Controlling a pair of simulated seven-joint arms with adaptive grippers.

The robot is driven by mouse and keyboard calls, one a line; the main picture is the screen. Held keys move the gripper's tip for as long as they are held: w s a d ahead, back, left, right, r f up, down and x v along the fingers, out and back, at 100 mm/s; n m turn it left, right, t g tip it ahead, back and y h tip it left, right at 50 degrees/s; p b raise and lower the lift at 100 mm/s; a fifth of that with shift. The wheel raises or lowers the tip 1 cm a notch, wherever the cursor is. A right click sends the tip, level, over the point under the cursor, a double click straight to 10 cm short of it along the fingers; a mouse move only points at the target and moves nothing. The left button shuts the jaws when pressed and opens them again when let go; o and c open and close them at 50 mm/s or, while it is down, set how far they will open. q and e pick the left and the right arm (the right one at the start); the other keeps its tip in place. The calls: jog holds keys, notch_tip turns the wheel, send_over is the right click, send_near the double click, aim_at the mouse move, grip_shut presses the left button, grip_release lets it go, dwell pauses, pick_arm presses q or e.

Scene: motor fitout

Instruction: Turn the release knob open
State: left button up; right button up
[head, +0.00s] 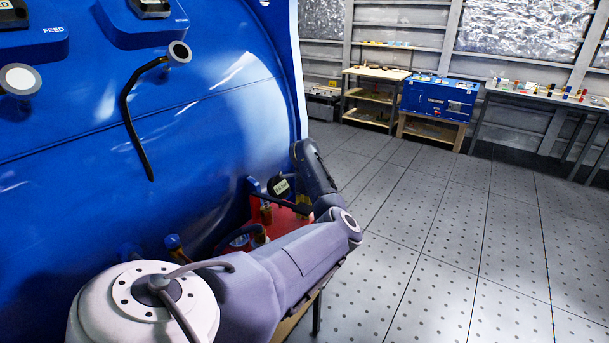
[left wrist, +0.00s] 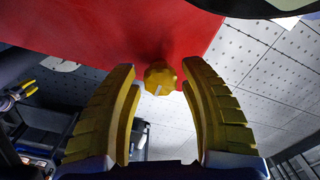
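The release knob (left wrist: 160,78) is a yellow, lobed knob with a white pointer mark that points down and slightly left in the left wrist view. It sits at the edge of a red panel (left wrist: 130,35). My left gripper (left wrist: 160,72) is open. Its yellow fingers stand on either side of the knob, with a visible gap on each side. A small dark shape with yellow tips (left wrist: 28,88) at the left wrist view's left edge may be my right gripper.
Pipes and fittings (head: 265,212) crowd the red unit. The tiled floor to the right is clear. A blue box (head: 438,98) and benches stand by the far wall.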

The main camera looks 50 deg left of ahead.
pick_arm(q)
grip_shut()
jog(key=shift+n, duration=0.3)
jog(key=n, duration=0.4)
jog(key=shift+n, duration=0.3)
jog(key=n, duration=1.1)
jog(key=shift+d+n, duration=0.1)
jog(key=shift+n, duration=0.3)
jog(key=n, duration=0.3)
jog(key=shift+f+n, duration=0.1)
jog(key=shift+n, duration=1.7)
